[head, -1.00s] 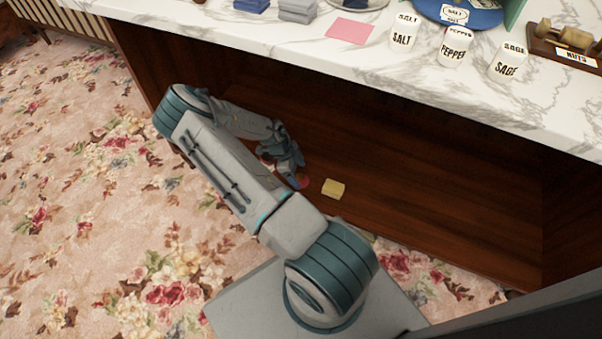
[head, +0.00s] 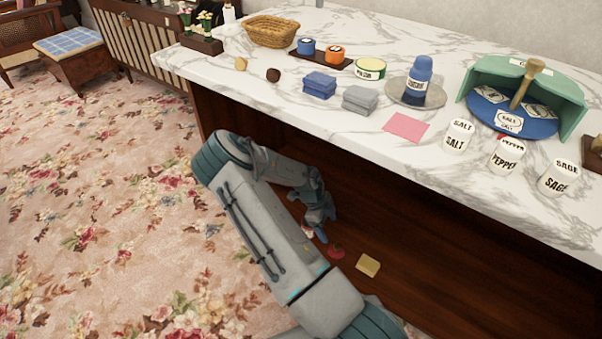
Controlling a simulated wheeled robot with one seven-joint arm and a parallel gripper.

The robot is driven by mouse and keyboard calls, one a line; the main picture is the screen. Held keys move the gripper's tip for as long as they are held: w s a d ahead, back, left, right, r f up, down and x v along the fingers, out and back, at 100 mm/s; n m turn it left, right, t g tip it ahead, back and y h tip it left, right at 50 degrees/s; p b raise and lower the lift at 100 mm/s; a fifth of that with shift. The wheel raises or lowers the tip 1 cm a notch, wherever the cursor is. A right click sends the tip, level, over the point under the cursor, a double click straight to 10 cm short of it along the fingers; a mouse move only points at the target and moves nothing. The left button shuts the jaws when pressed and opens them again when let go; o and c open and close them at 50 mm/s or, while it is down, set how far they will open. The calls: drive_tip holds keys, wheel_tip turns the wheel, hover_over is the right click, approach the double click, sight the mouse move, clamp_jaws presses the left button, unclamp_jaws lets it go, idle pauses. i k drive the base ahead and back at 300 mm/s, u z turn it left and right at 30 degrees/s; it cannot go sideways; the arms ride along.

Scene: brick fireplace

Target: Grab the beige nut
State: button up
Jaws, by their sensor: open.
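The beige nut (head: 241,64) lies on the marble counter near its left end, below the wicker basket in the picture. A dark brown nut (head: 273,75) lies to its right. My gripper (head: 318,228) hangs low in front of the counter's dark wooden side, well below the counter top and apart from both nuts. Its fingers are open and look empty, though they are small and partly hidden by my arm.
A yellow block (head: 368,265) lies low beside my arm. Open carpet (head: 90,200) lies to the left.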

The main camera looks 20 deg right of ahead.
sight(241, 64)
drive_tip(key=k, duration=1)
